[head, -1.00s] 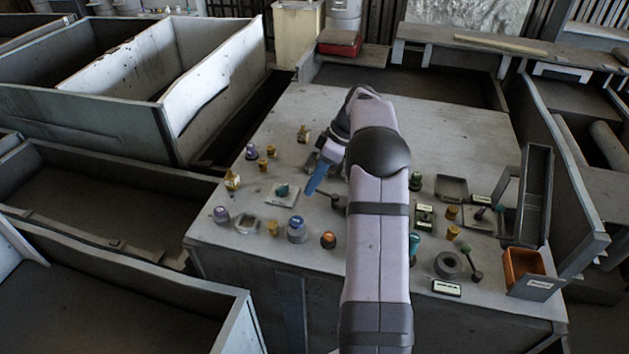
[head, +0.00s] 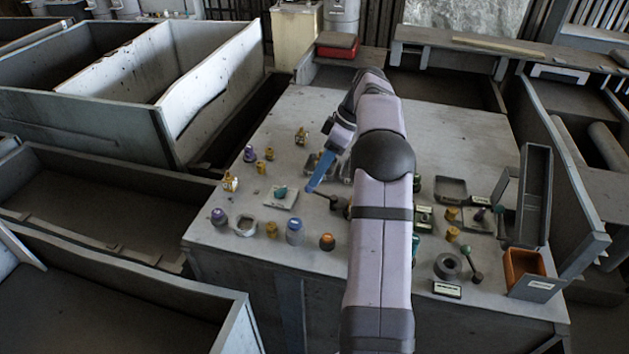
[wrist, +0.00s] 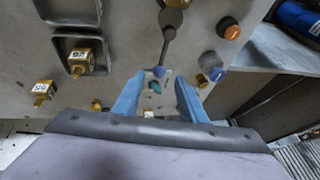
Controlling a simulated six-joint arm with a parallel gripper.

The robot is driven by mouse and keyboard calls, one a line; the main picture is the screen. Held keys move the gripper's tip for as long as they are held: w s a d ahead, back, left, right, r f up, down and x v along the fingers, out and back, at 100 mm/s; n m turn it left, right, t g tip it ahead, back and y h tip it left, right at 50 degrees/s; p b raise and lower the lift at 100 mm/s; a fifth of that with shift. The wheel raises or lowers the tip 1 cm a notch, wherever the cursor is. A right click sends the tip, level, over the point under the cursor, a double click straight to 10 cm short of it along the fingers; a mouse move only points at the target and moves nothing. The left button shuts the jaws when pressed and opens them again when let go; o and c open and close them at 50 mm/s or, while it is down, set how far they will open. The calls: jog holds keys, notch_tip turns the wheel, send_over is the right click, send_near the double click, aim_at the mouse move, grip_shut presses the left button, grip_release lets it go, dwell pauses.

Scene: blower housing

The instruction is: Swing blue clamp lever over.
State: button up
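The blue clamp lever (wrist: 163,52) shows in the wrist view as a dark arm with a small blue knob at its near end. The knob appears just ahead of the gap between my fingertips; I cannot tell whether they touch it. In the head view the dark lever arm (head: 333,200) shows beside my blue fingers, and its knob is not clearly visible. My gripper (wrist: 158,88) is open, with one finger on each side of the gap and nothing held. In the head view my gripper (head: 313,187) points down and left over the table.
A blue-topped cylinder (head: 295,231) and an orange-topped knob (head: 327,242) stand near the lever. A plate with a teal knob (head: 281,191) lies to the left. An orange bin (head: 523,267) is at the right. The table's back part (head: 450,130) is clear.

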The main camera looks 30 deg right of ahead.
jog(key=shift+v, duration=1.35)
jog(key=shift+a, duration=0.1)
jog(key=s+a+f+m+t+h+b, duration=0.1)
jog(key=a+m+h, duration=0.15)
jog(key=a, duration=0.55)
jog(key=a+f+m+h+b, duration=0.15)
jog(key=a+m, duration=0.25)
jog(key=a, duration=0.4)
jog(key=s+a+f+g, duration=0.1)
jog(key=s+a+f, duration=0.1)
jog(key=s, duration=0.6)
jog(key=s+a+f+m+p, duration=0.1)
jog(key=s+a+f, duration=0.1)
jog(key=s, duration=0.6)
jog(key=s+a+f+m+g+p, duration=0.1)
jog(key=s+f, duration=0.3)
jog(key=s, duration=0.4)
jog(key=shift+s+a+f+g+h, duration=0.2)
jog(key=shift+a+g+h, duration=0.1)
jog(key=shift+a+h, duration=0.15)
jog(key=shift+m, duration=0.25)
